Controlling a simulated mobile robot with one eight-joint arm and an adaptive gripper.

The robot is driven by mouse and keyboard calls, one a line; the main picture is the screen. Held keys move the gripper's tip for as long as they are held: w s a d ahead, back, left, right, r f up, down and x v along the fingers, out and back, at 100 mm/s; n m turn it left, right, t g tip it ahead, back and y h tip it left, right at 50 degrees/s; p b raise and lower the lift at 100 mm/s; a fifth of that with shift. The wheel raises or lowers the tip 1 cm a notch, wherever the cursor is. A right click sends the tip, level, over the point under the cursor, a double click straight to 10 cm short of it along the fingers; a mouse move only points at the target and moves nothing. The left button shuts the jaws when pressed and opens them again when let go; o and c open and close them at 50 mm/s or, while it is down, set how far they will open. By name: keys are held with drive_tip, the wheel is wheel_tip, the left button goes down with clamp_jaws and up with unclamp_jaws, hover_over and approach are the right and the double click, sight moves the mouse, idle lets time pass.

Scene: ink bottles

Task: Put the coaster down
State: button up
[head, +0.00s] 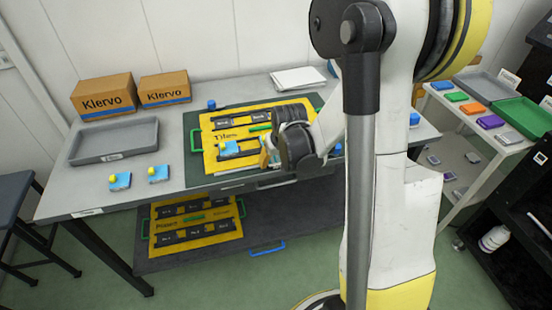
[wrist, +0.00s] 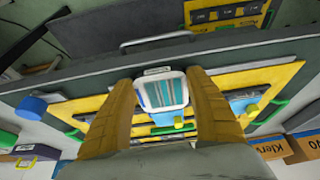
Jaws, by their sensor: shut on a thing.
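The coaster (wrist: 164,92), a pale-framed square with teal stripes, sits between the two yellow fingers of my gripper (wrist: 160,100) in the wrist view. My gripper is shut on it, over the front part of the yellow board (wrist: 285,78). In the head view my gripper (head: 268,158) is low over the same board (head: 213,163), right of a light blue piece with a yellow knob (head: 228,148). My wrist hides most of the coaster there. A blue patch shows just below the coaster in the wrist view; I cannot tell whether it is separate.
Two light blue pieces with yellow knobs (head: 119,181) (head: 158,174) lie on the left of the table, before a grey tray (head: 112,143). Klervo boxes (head: 103,96) stand behind. A second yellow board (head: 195,222) lies below. Bare tabletop (head: 95,205) shows at front left.

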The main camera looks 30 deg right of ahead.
sight(279, 162)
drive_tip(key=shift+r+p, duration=0.3)
drive_tip(key=shift+r, duration=0.15)
drive_tip(key=r, duration=0.1)
drive_tip(key=r+p, duration=0.2)
drive_tip(key=r, duration=0.1)
drive_tip(key=shift+s+d, duration=0.15)
drive_tip(key=shift+d, duration=0.1)
drive_tip(key=s+d+r+p, duration=0.4)
drive_tip(key=s+d+r, duration=0.2)
drive_tip(key=s+d, duration=0.1)
drive_tip(key=shift+s+d, duration=0.3)
drive_tip(key=shift+s, duration=0.3)
